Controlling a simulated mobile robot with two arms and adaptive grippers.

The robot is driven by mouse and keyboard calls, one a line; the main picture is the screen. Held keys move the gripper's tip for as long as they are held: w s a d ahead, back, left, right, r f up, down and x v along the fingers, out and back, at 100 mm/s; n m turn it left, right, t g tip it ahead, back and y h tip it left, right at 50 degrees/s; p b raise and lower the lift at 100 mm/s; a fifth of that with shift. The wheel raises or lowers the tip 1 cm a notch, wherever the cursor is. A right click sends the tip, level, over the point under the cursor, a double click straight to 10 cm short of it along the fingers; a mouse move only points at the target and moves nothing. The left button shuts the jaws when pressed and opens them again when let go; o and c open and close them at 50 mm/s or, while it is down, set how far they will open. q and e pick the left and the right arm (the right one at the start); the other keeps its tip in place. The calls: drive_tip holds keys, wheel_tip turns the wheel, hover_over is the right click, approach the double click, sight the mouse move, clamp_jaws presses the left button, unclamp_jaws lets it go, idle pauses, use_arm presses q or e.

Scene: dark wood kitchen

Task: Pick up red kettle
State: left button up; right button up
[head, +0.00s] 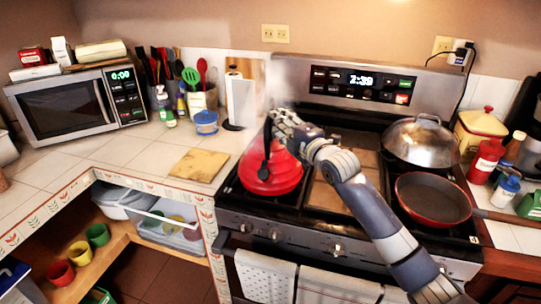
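The red kettle (270,178) stands upright on the left side of the stove, with a black upright handle or spout part (266,150) showing against its left half. My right gripper (276,128) is at the top of the kettle, over its handle. My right arm comes in from the lower right and covers part of the stove. The fingers are small and partly hidden by the hand, so I cannot tell whether they are closed around the handle. My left gripper is not in view.
The stove (308,222) also holds a lidded silver pan (420,142) and a red frying pan (433,198) on the right. A cutting board (200,165) lies on the tiled counter to the left. A paper towel roll (240,100) stands behind the kettle. Towels hang on the oven front.

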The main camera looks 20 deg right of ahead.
drive_tip(key=shift+p+x, duration=0.55)
drive_tip(key=shift+x, duration=1.7)
drive_tip(key=shift+s+a, duration=0.1)
clamp_jaws()
drive_tip(key=shift+r, duration=0.4)
drive_tip(key=shift+f, duration=0.1)
